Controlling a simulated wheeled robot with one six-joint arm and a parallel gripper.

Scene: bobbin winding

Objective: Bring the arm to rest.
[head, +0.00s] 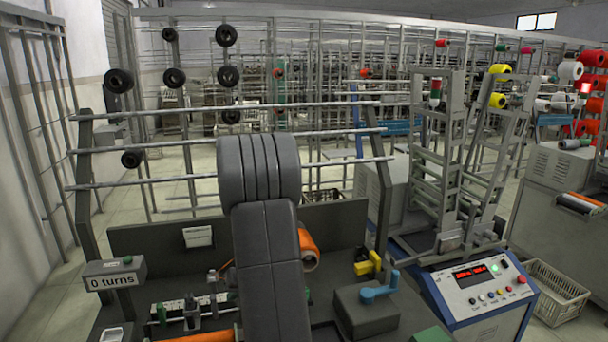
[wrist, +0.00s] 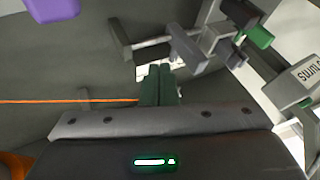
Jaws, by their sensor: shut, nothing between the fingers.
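My arm (head: 268,230) stands folded up in the middle of the head view, over the dark workbench (head: 150,238), and hides part of it. My gripper is hidden in the head view. In the wrist view my gripper (wrist: 158,88) shows as two green fingers, shut together with nothing between them. An orange thread (wrist: 70,101) runs in from the left as far as the fingers; I cannot tell whether it touches them or passes behind. A winding fixture with a green end (wrist: 258,38) is above right of the fingers, apart from them.
The "0 turns" counter box (head: 113,274) stands at the bench's left. A control panel (head: 478,278) stands further right. A purple object (wrist: 52,8) shows in the wrist view.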

